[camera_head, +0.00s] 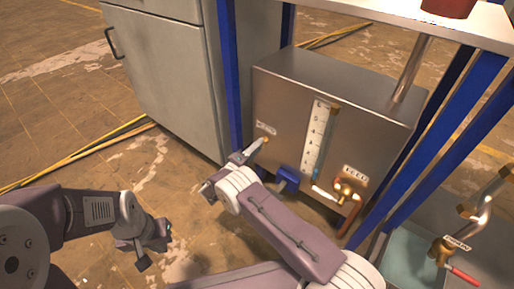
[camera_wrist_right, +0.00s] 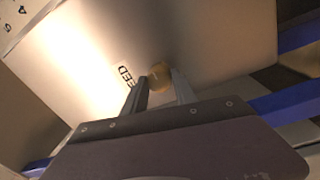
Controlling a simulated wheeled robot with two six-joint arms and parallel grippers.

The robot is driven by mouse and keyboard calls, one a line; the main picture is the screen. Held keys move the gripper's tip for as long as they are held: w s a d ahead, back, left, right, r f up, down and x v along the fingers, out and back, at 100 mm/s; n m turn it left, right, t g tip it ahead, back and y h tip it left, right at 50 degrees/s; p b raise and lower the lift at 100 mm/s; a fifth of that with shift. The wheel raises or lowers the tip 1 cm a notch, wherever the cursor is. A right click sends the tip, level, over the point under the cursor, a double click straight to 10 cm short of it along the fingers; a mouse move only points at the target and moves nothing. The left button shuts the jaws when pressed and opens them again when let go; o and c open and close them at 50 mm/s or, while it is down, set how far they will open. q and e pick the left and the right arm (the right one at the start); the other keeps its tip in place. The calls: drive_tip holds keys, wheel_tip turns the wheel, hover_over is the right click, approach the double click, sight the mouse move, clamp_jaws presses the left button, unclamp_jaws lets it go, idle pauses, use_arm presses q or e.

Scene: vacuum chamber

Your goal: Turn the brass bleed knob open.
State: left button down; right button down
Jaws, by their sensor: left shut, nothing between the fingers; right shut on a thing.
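The brass bleed knob (camera_head: 266,139) is a small round knob on the front of the steel tank (camera_head: 275,95), just below a small label. In the right wrist view the knob (camera_wrist_right: 160,73) shows at the fingertips, beside lettering that ends in "EED". My right gripper (camera_head: 260,146) is at the knob, its fingers shut on either side of it; it also shows in the right wrist view (camera_wrist_right: 161,88). The fingers hide part of the knob. How far the knob is turned cannot be told. My left gripper (camera_head: 155,244) is shut and empty, low over the floor, away from the tank.
The tank front carries a scale (camera_head: 315,138) with a tube and a brass valve (camera_head: 345,190). Blue frame legs (camera_head: 228,75) stand around the tank. A grey cabinet (camera_head: 165,75) is behind left. A red-handled valve (camera_head: 462,274) is at lower right. The floor at left is open.

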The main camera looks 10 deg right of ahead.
idle(0.5)
drive_tip(key=c, duration=1)
unclamp_jaws()
drive_tip(key=shift+a, duration=0.1)
drive_tip(key=p+v, duration=0.4)
drive_tip(key=v, duration=0.5)
